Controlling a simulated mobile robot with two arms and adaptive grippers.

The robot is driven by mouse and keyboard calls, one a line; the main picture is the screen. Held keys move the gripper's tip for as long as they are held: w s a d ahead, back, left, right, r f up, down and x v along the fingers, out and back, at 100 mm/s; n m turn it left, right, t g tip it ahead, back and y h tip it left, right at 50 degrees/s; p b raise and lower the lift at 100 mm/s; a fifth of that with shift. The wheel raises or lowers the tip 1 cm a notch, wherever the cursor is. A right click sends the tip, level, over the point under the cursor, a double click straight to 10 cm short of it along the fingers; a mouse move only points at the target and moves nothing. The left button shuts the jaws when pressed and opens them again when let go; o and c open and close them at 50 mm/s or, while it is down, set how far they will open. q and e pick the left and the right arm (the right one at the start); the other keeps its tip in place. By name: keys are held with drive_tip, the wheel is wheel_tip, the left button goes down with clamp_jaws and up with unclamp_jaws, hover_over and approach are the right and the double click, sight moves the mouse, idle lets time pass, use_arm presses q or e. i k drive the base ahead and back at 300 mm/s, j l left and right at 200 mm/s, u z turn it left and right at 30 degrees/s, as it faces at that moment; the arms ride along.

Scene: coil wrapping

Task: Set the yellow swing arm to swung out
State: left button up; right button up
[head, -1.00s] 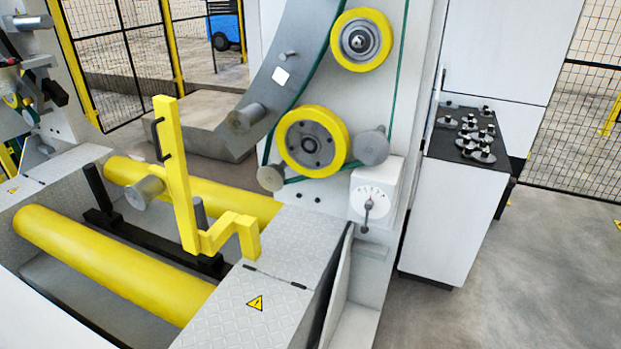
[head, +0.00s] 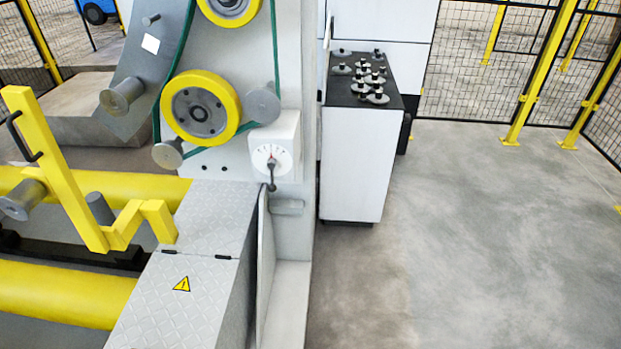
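The yellow swing arm (head: 62,165) is at the left of the head view. Its long bar leans up and to the left, and a stepped yellow bracket at its foot reaches right to the grey plated cover (head: 205,215). A black handle (head: 20,137) is on the upper part of the bar, and a grey roller (head: 22,200) sticks out from its left side. The swing arm stands in front of the yellow rollers (head: 60,290). Neither of my grippers is in view.
The machine's grey upright carries yellow wheels (head: 201,105), a green belt and a dial with a small lever (head: 271,165). A white cabinet (head: 357,165) with several dark-knobbed parts on top stands right of it. Open concrete floor (head: 480,240) lies at the right, bounded by mesh fencing.

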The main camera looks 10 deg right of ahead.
sight(54, 179)
drive_tip(key=u, duration=1.35)
